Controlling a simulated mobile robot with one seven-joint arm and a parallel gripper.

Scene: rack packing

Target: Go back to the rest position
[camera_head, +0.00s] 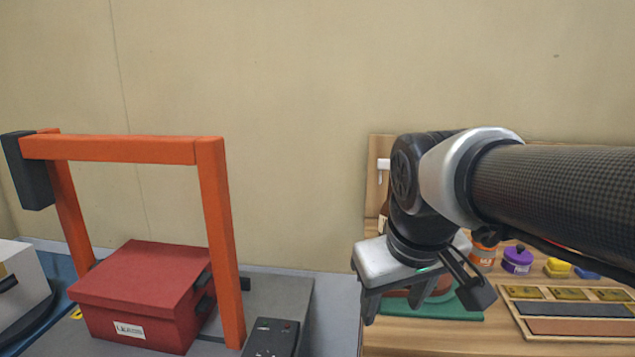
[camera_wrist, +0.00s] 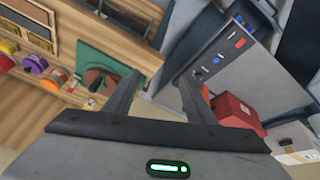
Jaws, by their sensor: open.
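My gripper (camera_head: 400,300) hangs from my arm right of centre in the head view, in front of the wooden rack (camera_head: 420,342). In the wrist view its two fingers (camera_wrist: 158,98) stand apart with nothing between them. My gripper is open and empty. Part of the rack is hidden behind my arm and gripper.
A red lidded box (camera_head: 140,290) sits under an orange frame (camera_head: 125,149) at left. A dark control box (camera_head: 272,338) stands beside the frame. The rack holds a purple jar (camera_head: 517,261), an orange jar (camera_head: 483,254), a green mat (camera_head: 450,308) and a framed tray (camera_head: 513,307).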

